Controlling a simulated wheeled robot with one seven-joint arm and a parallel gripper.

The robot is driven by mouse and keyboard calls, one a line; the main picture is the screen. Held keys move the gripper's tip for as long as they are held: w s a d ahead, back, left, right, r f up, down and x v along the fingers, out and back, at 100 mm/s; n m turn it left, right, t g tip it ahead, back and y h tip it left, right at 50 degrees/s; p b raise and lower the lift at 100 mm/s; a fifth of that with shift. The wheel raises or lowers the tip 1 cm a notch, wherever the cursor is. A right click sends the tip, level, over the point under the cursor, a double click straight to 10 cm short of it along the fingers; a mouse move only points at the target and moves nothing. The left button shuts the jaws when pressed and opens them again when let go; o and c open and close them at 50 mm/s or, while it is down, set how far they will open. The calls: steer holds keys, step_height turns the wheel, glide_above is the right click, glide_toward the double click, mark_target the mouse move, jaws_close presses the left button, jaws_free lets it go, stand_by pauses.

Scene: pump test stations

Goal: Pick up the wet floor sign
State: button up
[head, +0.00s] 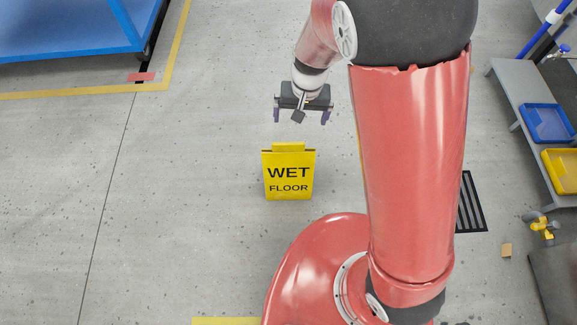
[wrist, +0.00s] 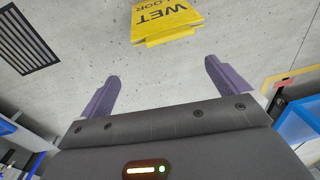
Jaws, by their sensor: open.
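The yellow wet floor sign (head: 288,176) stands upright on the grey floor in the middle of the head view, its lettered face toward me. It also shows at the top of the wrist view (wrist: 163,20), upside down and partly cut off by the frame edge. My gripper (head: 301,118) is just beyond and above the sign in the head view. Its two purple fingers (wrist: 160,78) are spread apart with nothing between them. In the wrist view the sign lies past the fingertips, apart from them.
A blue platform (head: 60,28) stands at the upper left, near yellow floor tape (head: 80,94). A grey bench (head: 514,84) at the right holds a blue tray (head: 548,121) and a yellow tray (head: 563,165). A dark floor grate (head: 470,205) lies right of my arm. The floor around the sign is clear.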

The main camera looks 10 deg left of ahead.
steer(key=h, duration=0.1)
glide_above(288, 143)
steer(key=f, duration=0.6)
steer(key=shift+w+d+f, duration=0.1)
steer(key=shift+w, duration=0.1)
step_height(288, 143, down, 8)
steer(key=shift+s+f+b, duration=0.1)
steer(key=shift+b, duration=0.5)
steer(key=c, duration=1.2)
steer(key=shift+c, duration=0.4)
steer(key=shift+r, duration=0.25)
